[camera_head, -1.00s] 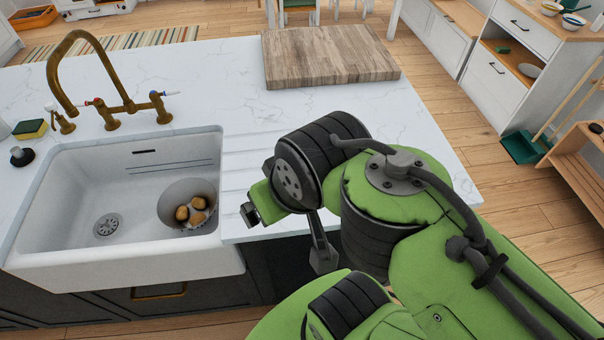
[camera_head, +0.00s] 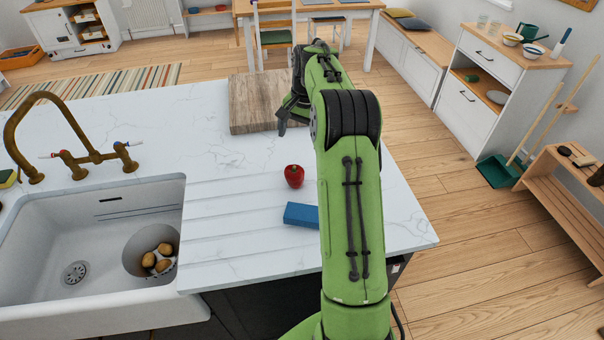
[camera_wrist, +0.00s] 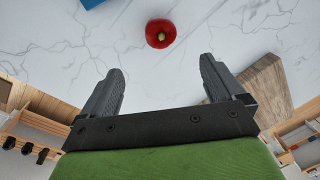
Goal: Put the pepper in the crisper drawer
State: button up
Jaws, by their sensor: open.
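A red pepper (camera_head: 294,176) with a green stem stands on the white marble counter, right of the sink and just behind a blue block. The pepper also shows at the top middle of the wrist view (camera_wrist: 159,33), ahead of the fingers and apart from them. My gripper (camera_wrist: 160,90) is open and empty, its two dark fingers spread wide. In the head view my gripper (camera_head: 284,118) hangs above the counter near the cutting board, partly hidden by my arm. No crisper drawer can be made out in these views.
The blue block (camera_head: 301,215) lies close in front of the pepper. A wooden cutting board (camera_head: 250,104) lies at the counter's back. The sink (camera_head: 35,235) holds a bowl (camera_head: 132,250) with potatoes. Bare marble lies left of the pepper.

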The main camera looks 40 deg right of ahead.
aim_at(295, 167)
jog(key=f, duration=0.5)
jog(key=w+f+b, duration=0.1)
jog(key=f, duration=0.4)
jog(key=a+f, duration=0.1)
jog(key=f, duration=0.4)
jog(key=shift+w+a, duration=0.1)
jog(key=shift+w, duration=0.15)
jog(key=c, duration=1.2)
notch_tip(295, 167, up, 10)
jog(key=shift+r+p, duration=0.1)
jog(key=shift+p, duration=0.2)
